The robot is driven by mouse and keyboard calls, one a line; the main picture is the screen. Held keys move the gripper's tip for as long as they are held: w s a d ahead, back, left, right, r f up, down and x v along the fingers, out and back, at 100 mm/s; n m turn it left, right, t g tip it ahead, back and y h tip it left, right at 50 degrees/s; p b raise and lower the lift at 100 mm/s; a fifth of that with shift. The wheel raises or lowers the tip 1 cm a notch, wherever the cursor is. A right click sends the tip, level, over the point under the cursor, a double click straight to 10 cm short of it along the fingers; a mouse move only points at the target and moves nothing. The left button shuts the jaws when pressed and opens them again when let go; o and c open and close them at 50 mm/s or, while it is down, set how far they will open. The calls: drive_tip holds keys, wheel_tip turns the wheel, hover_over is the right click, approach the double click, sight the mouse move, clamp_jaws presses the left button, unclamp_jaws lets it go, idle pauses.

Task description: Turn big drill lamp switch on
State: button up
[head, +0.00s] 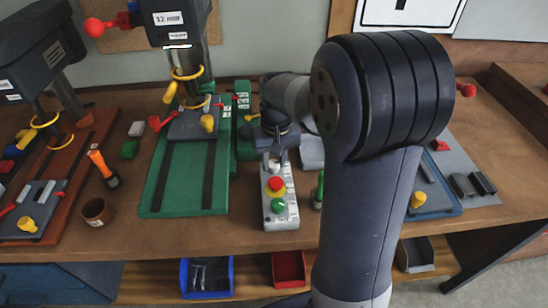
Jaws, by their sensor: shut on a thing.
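A grey control box (281,215) stands on the workbench to the right of the green-based drill press (185,190). It carries a red button on a yellow collar (275,186) and a green knob (278,205) nearer the front. A small white switch (274,168) sits at its far end. My gripper (273,157) points down at this far end and is closed at the switch. Its fingertips are small and partly hidden, so the exact contact is hard to see. A drill head labelled 12 (168,20) is above the green base.
A second, dark drill (40,50) stands at far left. A blue-edged tray (430,185) is at right. Bins (207,278) sit below the front edge.

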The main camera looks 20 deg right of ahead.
sight(276, 163)
drive_tip(key=n, duration=0.4)
drive_tip(key=shift+n+p, duration=0.3)
idle(0.3)
drive_tip(key=o, duration=1)
drive_tip(key=shift+c, duration=0.2)
wheel_tip(276, 163, up, 11)
drive_tip(key=shift+d, duration=0.25)
drive_tip(key=shift+w+f, duration=0.1)
drive_tip(key=shift+f, duration=0.05)
